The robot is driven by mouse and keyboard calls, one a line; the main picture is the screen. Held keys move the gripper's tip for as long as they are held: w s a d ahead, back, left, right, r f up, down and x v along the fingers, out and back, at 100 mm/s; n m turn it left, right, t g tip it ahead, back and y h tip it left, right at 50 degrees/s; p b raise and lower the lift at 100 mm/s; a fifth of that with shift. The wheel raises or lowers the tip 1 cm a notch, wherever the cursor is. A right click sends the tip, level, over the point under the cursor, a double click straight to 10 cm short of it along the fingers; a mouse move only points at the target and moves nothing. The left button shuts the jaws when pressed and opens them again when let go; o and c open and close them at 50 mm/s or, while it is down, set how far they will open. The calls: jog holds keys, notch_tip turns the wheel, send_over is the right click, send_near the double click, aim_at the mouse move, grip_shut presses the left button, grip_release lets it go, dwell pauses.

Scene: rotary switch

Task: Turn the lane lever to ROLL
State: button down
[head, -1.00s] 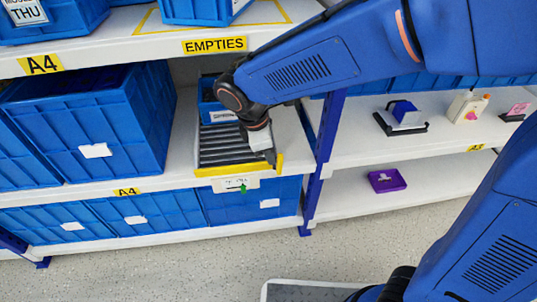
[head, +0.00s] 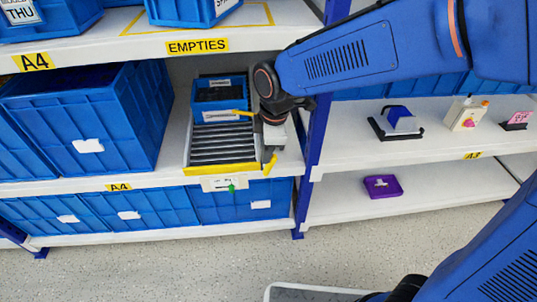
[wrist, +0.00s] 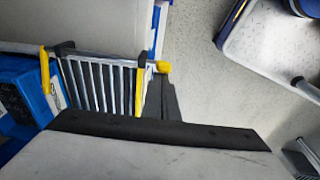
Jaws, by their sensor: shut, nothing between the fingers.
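The roller lane (head: 220,146) sits on the middle shelf, with a yellow front edge (head: 222,169). A small yellow lever (head: 270,163) stands at its right front corner, tilted; in the wrist view its yellow end (wrist: 162,66) shows on a rod along the lane's side. A white label plate (head: 215,184) with a green mark (head: 231,187) hangs below the front edge; its words are too small to read. A yellow arm (head: 243,113) lies by the blue bin (head: 213,92) at the rear. My gripper (head: 275,146) is shut and empty, pointing down behind the lever; contact is unclear.
Large blue bins (head: 90,120) stand left of the lane. A blue rack post (head: 313,130) is close on the right. The upper shelf edge (head: 130,49) runs above. Open floor (head: 150,262) lies in front.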

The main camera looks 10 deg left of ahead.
jog(key=shift+w+d+y, duration=0.1)
jog(key=shift+d+y, duration=0.2)
jog(key=shift+w+d+f, duration=0.2)
jog(key=shift+d, duration=0.6)
jog(key=w+d+f, duration=0.1)
jog(key=d+f, duration=0.4)
jog(key=d, duration=0.1)
jog(key=shift+w, duration=0.3)
notch_tip(320, 180, up, 18)
jog(key=s+d, duration=0.1)
jog(key=d, duration=0.1)
jog(key=shift+s+d+r, duration=0.15)
jog(key=shift+s+d, duration=0.05)
jog(key=shift+d, duration=0.1)
dwell(0.3)
